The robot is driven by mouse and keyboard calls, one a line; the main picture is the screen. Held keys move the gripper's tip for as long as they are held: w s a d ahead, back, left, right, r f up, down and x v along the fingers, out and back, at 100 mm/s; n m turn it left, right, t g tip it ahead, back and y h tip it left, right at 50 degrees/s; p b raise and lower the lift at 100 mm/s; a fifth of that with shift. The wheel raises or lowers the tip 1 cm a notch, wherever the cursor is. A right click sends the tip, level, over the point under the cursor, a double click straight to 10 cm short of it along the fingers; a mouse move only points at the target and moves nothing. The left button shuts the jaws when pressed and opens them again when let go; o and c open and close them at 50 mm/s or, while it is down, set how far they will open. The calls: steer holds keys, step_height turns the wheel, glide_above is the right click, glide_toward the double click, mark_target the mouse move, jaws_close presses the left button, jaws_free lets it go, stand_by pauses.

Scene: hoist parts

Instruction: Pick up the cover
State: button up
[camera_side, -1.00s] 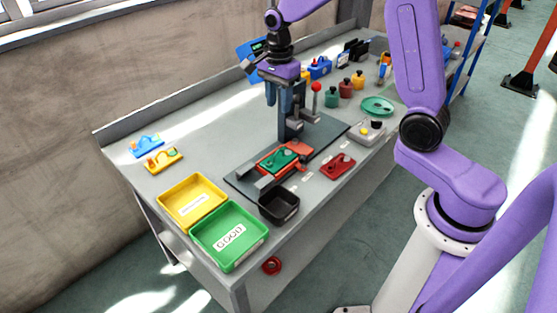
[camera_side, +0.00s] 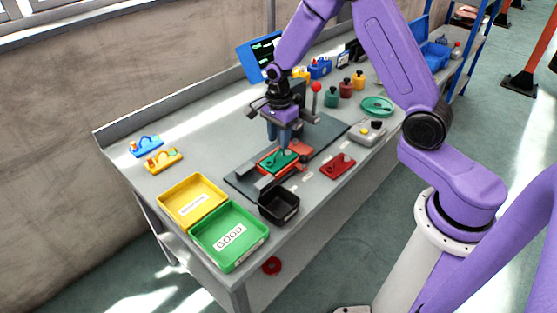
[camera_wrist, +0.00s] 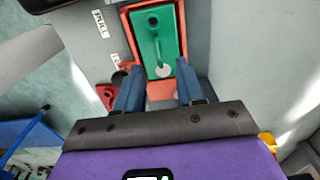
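A green plate-like part (camera_side: 272,165) with a raised curved handle lies in a red-orange fixture (camera_side: 299,150) on the dark base of the press. I cannot tell for sure which part is the cover; this green one lies under my gripper. My gripper (camera_side: 284,146) points down just above its far end. In the wrist view the green part (camera_wrist: 153,32) shows between and beyond the two blue fingers of my gripper (camera_wrist: 160,78), which are apart with nothing held between them. A red part (camera_side: 337,166) of similar shape lies on the bench to the right.
A black bin (camera_side: 279,205), a green GOOD tray (camera_side: 262,232) and a yellow tray (camera_side: 178,211) stand at the front left. The press column and its red-knobbed lever (camera_side: 316,89) stand close behind my gripper. A grey button box (camera_side: 368,132) is to the right.

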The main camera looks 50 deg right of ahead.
mark_target(278, 151)
steer(key=shift+a+f, duration=0.1)
steer(key=shift+f, duration=2.55)
jaws_close()
